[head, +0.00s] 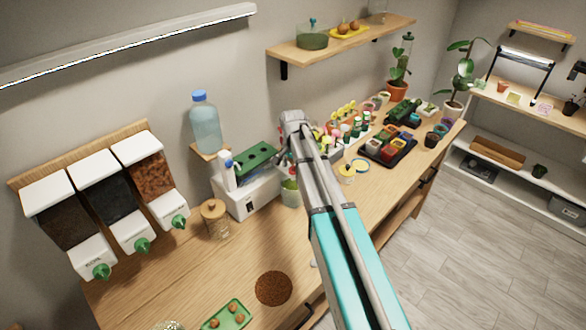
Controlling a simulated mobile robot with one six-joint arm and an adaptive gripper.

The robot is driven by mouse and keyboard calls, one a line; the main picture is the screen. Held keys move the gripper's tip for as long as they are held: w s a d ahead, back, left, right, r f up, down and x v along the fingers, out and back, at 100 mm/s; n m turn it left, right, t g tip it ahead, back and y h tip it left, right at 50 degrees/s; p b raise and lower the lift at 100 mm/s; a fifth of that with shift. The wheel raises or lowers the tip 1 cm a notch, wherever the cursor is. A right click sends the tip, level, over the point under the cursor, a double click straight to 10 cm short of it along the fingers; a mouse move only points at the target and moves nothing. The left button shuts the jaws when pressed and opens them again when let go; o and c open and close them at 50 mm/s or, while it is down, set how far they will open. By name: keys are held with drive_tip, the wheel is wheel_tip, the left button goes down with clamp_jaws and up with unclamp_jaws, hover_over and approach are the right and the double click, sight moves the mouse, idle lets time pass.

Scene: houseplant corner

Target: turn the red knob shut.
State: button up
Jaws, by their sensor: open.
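I cannot make out a red knob in the head view; the knobs I can see, on the wall dispensers, are green, such as this green knob (179,222). My arm reaches from the lower right across the bench to the middle. My gripper (285,158) is a small dark shape at the arm's far end, beside the white box with the green top. It is open, and its fingers are mostly hidden. My arm covers part of the bench behind it.
Three dispensers (97,190) hang at left. A water bottle (205,122) stands on a small wall shelf above the white box (250,195). A corked jar (214,218), a brown round mat (273,288) and a green tray (226,315) are nearer. A black tray (372,153) and plants fill the right.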

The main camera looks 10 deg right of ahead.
clamp_jaws()
idle(0.3)
drive_tip(key=shift+s+n, duration=0.1)
drive_tip(key=shift+n, duration=0.3)
idle(0.6)
drive_tip(key=n, duration=0.6)
drive_tip(key=shift+n, duration=0.4)
drive_tip(key=n, duration=0.4)
drive_tip(key=shift+n, duration=2.1)
